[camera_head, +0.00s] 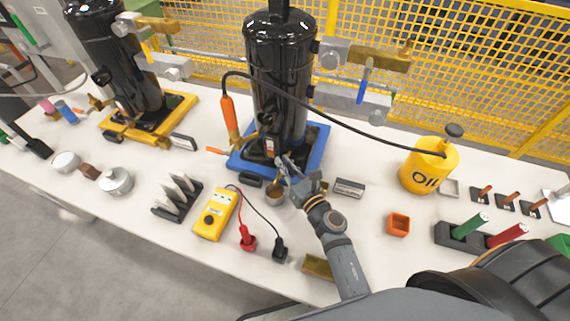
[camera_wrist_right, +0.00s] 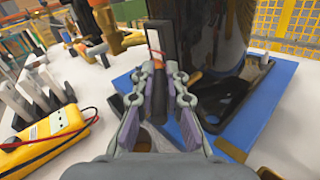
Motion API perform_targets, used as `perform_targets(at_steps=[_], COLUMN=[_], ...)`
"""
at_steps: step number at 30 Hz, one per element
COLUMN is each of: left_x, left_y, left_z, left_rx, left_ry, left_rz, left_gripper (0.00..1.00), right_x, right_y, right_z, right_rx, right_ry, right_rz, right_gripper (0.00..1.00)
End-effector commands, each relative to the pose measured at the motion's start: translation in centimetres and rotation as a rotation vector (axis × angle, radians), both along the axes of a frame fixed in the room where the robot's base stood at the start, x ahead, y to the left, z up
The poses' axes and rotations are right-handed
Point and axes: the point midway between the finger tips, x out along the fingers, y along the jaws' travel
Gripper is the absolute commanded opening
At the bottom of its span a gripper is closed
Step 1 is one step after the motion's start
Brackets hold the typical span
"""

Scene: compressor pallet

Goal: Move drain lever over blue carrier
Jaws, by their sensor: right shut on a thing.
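The blue carrier (camera_head: 319,140) stands under the middle black compressor tank (camera_head: 279,70). Its blue rim also shows in the right wrist view (camera_wrist_right: 268,98). My right gripper (camera_head: 283,166) is at the carrier's front edge, in front of the tank. My left gripper is not in view.
A small round cup (camera_head: 275,196) stands beside the gripper. A yellow meter (camera_head: 215,214) with red and black leads lies to the left. A grey block (camera_head: 349,188), an orange box (camera_head: 398,225) and a yellow oil can (camera_head: 430,167) stand to the right, with bare table between them.

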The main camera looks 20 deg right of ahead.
Motion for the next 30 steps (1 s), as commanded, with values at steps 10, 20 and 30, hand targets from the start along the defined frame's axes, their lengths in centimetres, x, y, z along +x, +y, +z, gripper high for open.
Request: perform_targets(at_steps=[10, 20, 30], left_x=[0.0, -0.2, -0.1], left_y=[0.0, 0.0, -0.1], left_z=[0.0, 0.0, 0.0], left_rx=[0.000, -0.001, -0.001], left_ry=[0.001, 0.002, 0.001], left_rz=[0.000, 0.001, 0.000], left_gripper=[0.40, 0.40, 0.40], right_x=[0.0, -1.2, -9.0], right_y=[0.0, -0.3, -2.5], right_z=[-0.1, -0.2, -0.2], right_rx=[0.001, -0.001, -0.001], right_ry=[0.001, 0.003, 0.005], right_rz=[0.001, 0.002, 0.004], right_gripper=[0.35, 0.35, 0.35])
